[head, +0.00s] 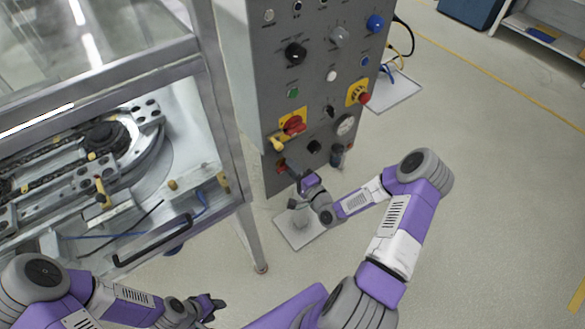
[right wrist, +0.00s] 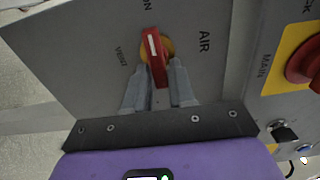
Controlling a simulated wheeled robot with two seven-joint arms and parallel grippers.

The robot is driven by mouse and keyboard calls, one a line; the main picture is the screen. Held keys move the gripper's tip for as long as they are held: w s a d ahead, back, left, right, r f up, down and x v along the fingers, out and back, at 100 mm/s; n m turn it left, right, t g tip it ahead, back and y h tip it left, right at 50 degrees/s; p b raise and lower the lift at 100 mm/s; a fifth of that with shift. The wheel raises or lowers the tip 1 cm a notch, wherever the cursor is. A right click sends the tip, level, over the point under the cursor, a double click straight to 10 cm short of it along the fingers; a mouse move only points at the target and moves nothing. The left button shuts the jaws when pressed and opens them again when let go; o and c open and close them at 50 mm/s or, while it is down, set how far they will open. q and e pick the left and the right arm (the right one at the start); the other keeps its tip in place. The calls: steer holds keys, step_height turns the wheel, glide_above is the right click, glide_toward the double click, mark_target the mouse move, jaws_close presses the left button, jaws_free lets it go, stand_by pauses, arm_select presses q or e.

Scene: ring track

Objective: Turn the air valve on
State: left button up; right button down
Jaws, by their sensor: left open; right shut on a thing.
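The air valve (right wrist: 152,48) is a red handle with a white line, on a yellow disc, on the grey panel. The lettering AIR, VENT and part of ON shows around it. Its white line points up towards ON in the right wrist view. My right gripper (right wrist: 157,76) is shut on the handle, one finger on each side, hiding part of the disc. In the head view the valve (head: 281,165) is small and partly hidden by my right gripper (head: 289,173). My left gripper (head: 214,303) is open and empty at the lower left, away from the panel.
A metal-framed machine (head: 205,75) stands close on the left. Open floor lies to the right.

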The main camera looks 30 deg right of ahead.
steer(key=c, duration=1.1)
jaws_free()
steer(key=s+p, duration=0.1)
steer(key=s, duration=0.6)
steer(key=shift+s+d, duration=0.25)
steer(key=shift+s, duration=0.05)
steer(key=s+a+f+n+g+y, duration=0.25)
steer(key=a+f+n+g, duration=0.65)
steer(key=a, duration=0.5)
steer(key=s+a+f+n+g, duration=0.2)
steer(key=s+a+g, duration=0.2)
steer(key=s, duration=0.2)
steer(key=s+a+f+n+g, duration=0.3)
steer(key=s+a+g, duration=0.1)
steer(key=s, duration=0.2)
steer(key=shift+s+f+n+g, duration=0.3)
steer(key=shift+s+f, duration=0.05)
